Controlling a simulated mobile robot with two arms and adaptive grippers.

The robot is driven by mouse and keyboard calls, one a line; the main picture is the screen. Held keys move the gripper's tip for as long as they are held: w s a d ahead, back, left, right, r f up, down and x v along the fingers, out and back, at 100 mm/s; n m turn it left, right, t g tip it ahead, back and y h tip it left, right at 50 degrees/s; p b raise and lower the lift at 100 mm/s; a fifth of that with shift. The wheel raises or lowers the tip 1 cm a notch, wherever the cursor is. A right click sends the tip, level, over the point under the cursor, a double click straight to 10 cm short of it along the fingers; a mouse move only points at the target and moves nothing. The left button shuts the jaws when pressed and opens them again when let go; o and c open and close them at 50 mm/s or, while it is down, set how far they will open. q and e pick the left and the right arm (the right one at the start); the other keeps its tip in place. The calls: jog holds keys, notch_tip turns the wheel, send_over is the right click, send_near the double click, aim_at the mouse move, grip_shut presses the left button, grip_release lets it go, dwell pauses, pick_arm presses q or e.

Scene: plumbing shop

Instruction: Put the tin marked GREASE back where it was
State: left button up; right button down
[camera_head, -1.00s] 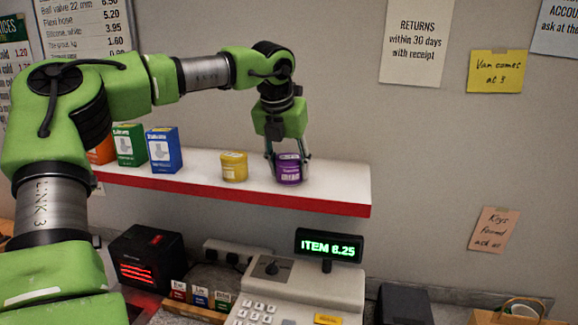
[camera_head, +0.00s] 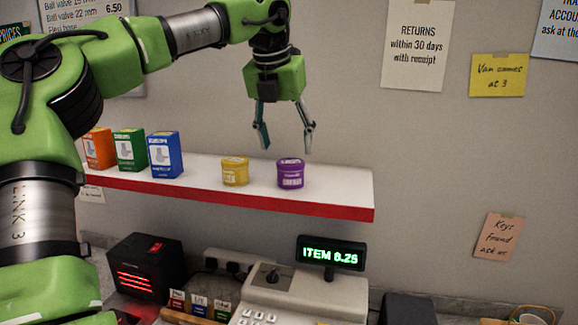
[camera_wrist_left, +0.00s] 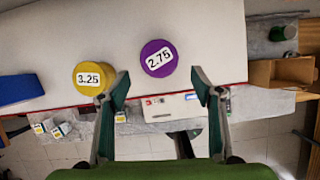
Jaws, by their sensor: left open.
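A purple tin (camera_head: 290,174) stands upright on the white shelf (camera_head: 335,188), right of a yellow tin (camera_head: 235,172). The words on both tins are too small to read, so I cannot tell which is marked GREASE. In the left wrist view the purple tin's lid (camera_wrist_left: 157,58) reads 2.75 and the yellow tin's lid (camera_wrist_left: 89,78) reads 3.25. My left gripper (camera_head: 286,142) is open and empty above the purple tin, its fingers apart and clear of it. My right gripper is not in view.
Orange (camera_head: 99,149), green (camera_head: 130,150) and blue (camera_head: 165,155) boxes stand at the shelf's left. The shelf is bare right of the purple tin. Below are a till (camera_head: 285,295), its display (camera_head: 330,255) and a black device (camera_head: 146,264).

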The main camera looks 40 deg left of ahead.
pick_arm(q)
jog(key=shift+v, duration=1.55)
jog(key=shift+f, duration=0.1)
